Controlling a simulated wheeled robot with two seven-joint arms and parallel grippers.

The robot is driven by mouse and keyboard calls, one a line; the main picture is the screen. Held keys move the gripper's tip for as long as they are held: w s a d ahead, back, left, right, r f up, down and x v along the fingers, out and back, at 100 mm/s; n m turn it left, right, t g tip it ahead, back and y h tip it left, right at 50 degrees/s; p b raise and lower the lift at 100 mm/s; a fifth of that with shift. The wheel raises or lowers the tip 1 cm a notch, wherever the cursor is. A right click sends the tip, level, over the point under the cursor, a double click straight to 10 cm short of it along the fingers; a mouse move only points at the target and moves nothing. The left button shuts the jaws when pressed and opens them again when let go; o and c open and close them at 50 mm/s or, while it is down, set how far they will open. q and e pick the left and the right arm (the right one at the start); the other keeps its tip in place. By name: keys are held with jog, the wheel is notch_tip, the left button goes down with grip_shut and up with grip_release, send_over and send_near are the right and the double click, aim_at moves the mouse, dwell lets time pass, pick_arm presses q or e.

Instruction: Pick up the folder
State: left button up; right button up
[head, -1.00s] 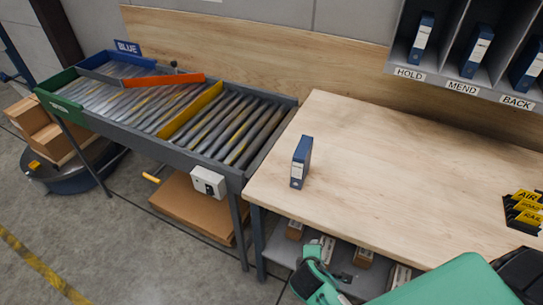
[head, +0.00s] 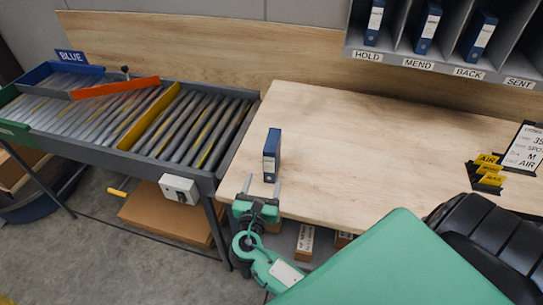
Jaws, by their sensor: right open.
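A dark blue folder (head: 271,155) with a pale label on its spine stands upright on the wooden table (head: 370,150), near its left end. My right gripper (head: 262,184) is at the table's front-left edge, just in front of the folder. Its two thin fingers are apart and point towards the folder, with nothing seen between them. Whether a finger touches the folder, I cannot tell. My left gripper is not in view.
A roller conveyor (head: 150,125) with an orange bar (head: 115,88) adjoins the table on the left. Shelves marked HOLD, MEND, BACK and SENT (head: 440,68) hold other blue folders above. Black and yellow signs (head: 489,168) stand at the right. The middle table is clear.

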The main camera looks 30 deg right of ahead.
aim_at(270, 158)
jog(key=p+x, duration=0.2)
jog(key=x, duration=0.6)
jog(key=shift+w+d, duration=0.15)
jog(key=shift+w+d+p, duration=0.15)
jog(key=shift+p, duration=0.2)
jog(key=x, duration=0.1)
jog(key=p+x, duration=0.1)
jog(key=x, duration=0.1)
jog(key=p+x, duration=0.1)
jog(key=shift+w+f, duration=0.2)
jog(key=shift+f, duration=0.05)
jog(key=shift+w+d+f, duration=0.1)
jog(key=shift+w+d, duration=0.05)
jog(key=shift+d, duration=0.05)
jog(key=c, duration=1.2)
